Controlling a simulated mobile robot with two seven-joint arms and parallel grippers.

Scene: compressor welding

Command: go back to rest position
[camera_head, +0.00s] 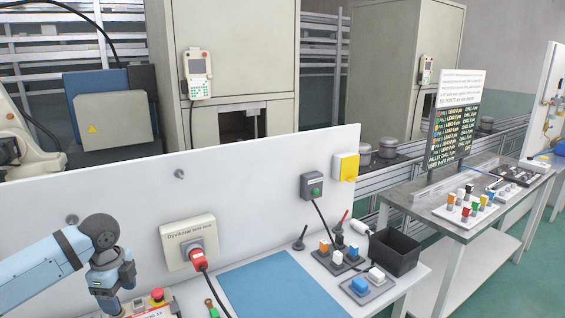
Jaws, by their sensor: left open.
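My left arm comes in from the left edge, pale blue with dark grey joints. Its wrist bends down at the lower left, and my left gripper (113,304) shows only as a small dark part low in the picture. Its fingers are hardly visible, and I see nothing held in it. It is just left of a red push button (157,295) on a small yellow-based box with a white label. My right gripper is not in view.
A white panel (270,165) stands behind the bench, with a red-plugged socket box (188,240). A blue mat (275,288) lies clear. Right of it are block holders (367,285) and a black bin (394,252). A metal table (440,205) stands farther right.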

